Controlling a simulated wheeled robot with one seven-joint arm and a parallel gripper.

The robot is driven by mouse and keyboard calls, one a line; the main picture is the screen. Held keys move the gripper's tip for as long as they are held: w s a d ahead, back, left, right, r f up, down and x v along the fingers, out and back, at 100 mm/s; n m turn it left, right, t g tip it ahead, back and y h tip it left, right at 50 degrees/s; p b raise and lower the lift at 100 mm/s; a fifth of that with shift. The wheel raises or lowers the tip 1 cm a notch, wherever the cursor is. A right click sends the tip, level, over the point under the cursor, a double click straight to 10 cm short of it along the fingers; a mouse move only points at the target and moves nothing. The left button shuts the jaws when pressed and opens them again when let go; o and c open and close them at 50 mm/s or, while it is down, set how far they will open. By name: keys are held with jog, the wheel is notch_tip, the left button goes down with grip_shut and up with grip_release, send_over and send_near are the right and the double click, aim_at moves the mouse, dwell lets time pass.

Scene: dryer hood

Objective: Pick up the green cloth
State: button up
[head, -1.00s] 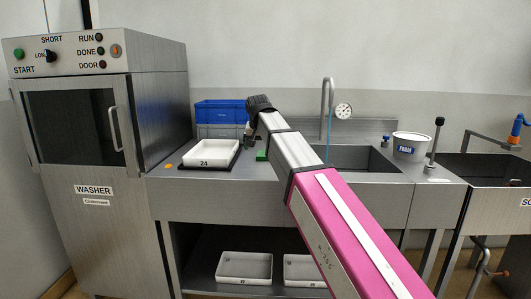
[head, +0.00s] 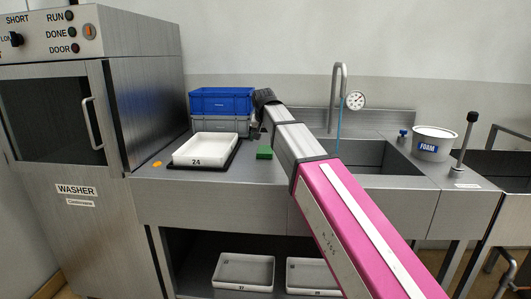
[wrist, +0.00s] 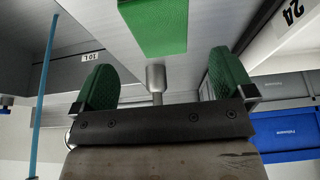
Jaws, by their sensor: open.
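The green cloth (head: 264,153) is a small flat-topped green block on the steel counter (head: 215,180), right of the white tray. In the wrist view the cloth (wrist: 154,24) shows at the top middle, beyond the fingers and roughly in line with the gap between them. My gripper (wrist: 163,78) is open and empty, with a green pad on each finger and the cloth apart from both. In the head view my arm reaches over the counter and its dark wrist hides most of the gripper, above and behind the cloth.
A white tray marked 24 (head: 206,148) sits on a dark mat to the left. Blue (head: 221,100) and grey (head: 222,124) crates are stacked behind it. A sink (head: 370,156) with a tap (head: 337,95) and blue hose lies right. The washer (head: 60,130) stands at the left.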

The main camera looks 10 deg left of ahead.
aim_at(265, 149)
jog(key=shift+x, duration=3.2)
jog(key=shift+w+a, duration=0.1)
jog(key=c, duration=1)
